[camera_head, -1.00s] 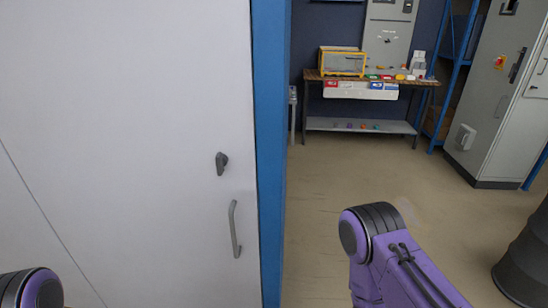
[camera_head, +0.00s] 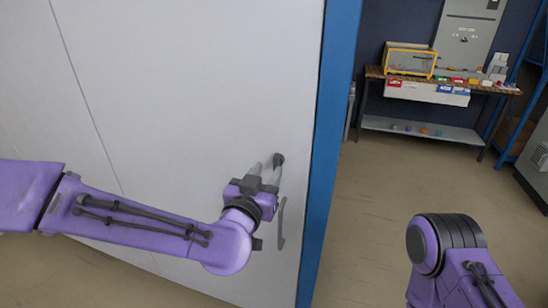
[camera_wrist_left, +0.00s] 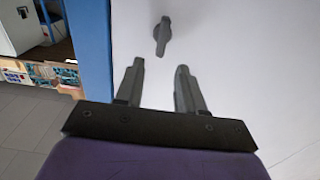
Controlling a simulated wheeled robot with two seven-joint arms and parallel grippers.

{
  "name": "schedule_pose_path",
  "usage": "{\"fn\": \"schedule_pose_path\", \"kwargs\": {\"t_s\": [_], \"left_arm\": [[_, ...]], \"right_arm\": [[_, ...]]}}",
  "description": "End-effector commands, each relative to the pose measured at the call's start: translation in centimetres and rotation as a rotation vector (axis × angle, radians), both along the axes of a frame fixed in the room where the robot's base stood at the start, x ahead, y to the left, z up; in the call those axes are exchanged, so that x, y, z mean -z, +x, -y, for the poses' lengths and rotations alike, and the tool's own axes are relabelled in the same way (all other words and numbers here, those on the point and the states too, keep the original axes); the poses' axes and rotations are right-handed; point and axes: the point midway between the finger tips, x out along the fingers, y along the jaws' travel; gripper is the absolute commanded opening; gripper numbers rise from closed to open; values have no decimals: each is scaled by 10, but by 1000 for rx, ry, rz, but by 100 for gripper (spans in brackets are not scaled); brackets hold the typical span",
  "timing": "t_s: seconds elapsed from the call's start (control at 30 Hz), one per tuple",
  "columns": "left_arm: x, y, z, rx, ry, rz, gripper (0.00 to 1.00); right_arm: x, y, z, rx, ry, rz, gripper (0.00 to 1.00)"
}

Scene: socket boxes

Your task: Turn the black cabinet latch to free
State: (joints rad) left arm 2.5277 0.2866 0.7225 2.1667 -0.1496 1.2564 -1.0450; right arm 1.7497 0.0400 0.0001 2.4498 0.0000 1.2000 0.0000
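The black cabinet latch (camera_head: 279,159) is a small dark knob on the white cabinet door (camera_head: 190,70), above the grey handle (camera_head: 280,224). In the left wrist view the latch (camera_wrist_left: 162,36) stands roughly upright, just beyond the fingertips. My left gripper (camera_head: 265,170) is in front of the door, close to the latch. In the wrist view its two grey fingers (camera_wrist_left: 160,75) are apart with nothing between them. The latch shows ahead of the gap, not between the fingers. My right arm shows at the lower right; its gripper is out of view.
A blue cabinet post (camera_head: 326,150) runs along the door's right edge. A workbench (camera_head: 440,84) with a yellow-framed box (camera_head: 410,60) and small coloured bins stands at the back. The floor to the right of the door is open.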

Motion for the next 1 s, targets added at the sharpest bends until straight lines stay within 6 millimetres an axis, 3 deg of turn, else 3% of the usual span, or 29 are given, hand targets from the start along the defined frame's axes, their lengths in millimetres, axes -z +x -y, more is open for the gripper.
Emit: {"fn": "schedule_pose_path", "kwargs": {"t_s": [0.1,0.23,0.6,0.63,0.73,1.0], "left_arm": [[-1,26,8,-2,-1,-3,38],[-1,46,15,-1,-2,-4,38],[2,57,18,0,0,-3,38],[2,57,18,0,0,-3,32],[2,57,18,-1,0,-3,0],[2,57,18,-1,-8,-6,0]], "right_arm": [[-10,0,0,0,0,0,43],[-14,0,0,0,0,0,43],[-15,0,0,0,0,0,43],[-15,0,0,0,0,0,43],[-15,0,0,0,0,0,43],[-15,0,0,0,0,0,43]]}}
